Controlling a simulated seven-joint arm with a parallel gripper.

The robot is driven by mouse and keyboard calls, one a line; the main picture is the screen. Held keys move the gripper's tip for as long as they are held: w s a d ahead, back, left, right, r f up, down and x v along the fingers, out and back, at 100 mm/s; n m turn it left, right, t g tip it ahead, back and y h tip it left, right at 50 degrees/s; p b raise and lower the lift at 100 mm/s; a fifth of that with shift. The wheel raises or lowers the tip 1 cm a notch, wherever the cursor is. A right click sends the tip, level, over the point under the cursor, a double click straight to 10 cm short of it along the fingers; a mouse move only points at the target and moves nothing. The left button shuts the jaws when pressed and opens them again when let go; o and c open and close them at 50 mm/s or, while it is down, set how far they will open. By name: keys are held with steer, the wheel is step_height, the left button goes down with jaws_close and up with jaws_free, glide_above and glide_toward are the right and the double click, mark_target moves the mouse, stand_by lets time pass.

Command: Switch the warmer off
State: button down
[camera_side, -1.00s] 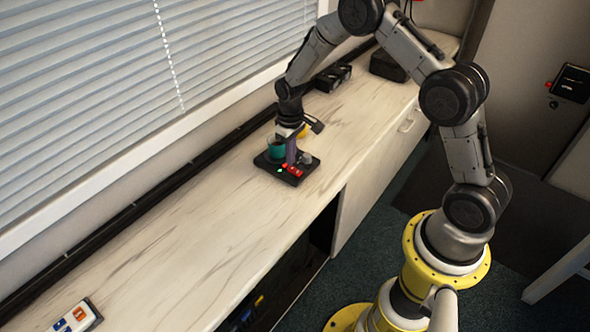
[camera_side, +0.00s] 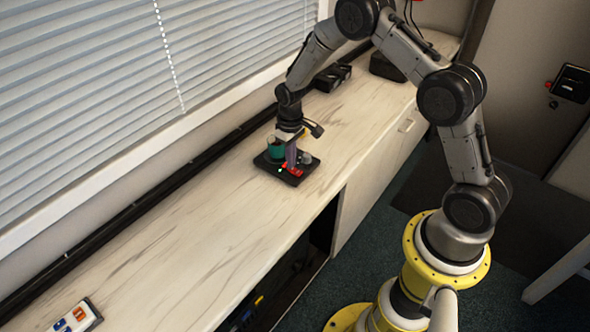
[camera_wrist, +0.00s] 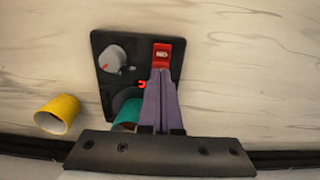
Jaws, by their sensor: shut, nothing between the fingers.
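The warmer is a flat black unit (camera_side: 272,169) on the counter, and it also shows in the wrist view (camera_wrist: 105,82). It carries a red switch (camera_wrist: 162,55), a grey knob (camera_wrist: 112,58) and a small red mark (camera_wrist: 141,85). In the side view a small light-green spot (camera_side: 280,170) shows beside the red switch (camera_side: 293,170). A teal mug (camera_side: 276,149) stands on its back part, partly hidden by my gripper in the wrist view. My gripper (camera_wrist: 161,73) is shut and empty, pointing down with its fingertips at the near end of the red switch; whether they touch cannot be told.
A yellow cup (camera_wrist: 57,114) stands beside the warmer, close to the teal mug. Black objects (camera_side: 333,77) lie farther back by the wall. A white panel with coloured switches (camera_side: 76,317) lies at the front left.

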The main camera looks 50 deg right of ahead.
steer(key=shift+f, duration=0.25)
steer(key=shift+r, duration=3.55)
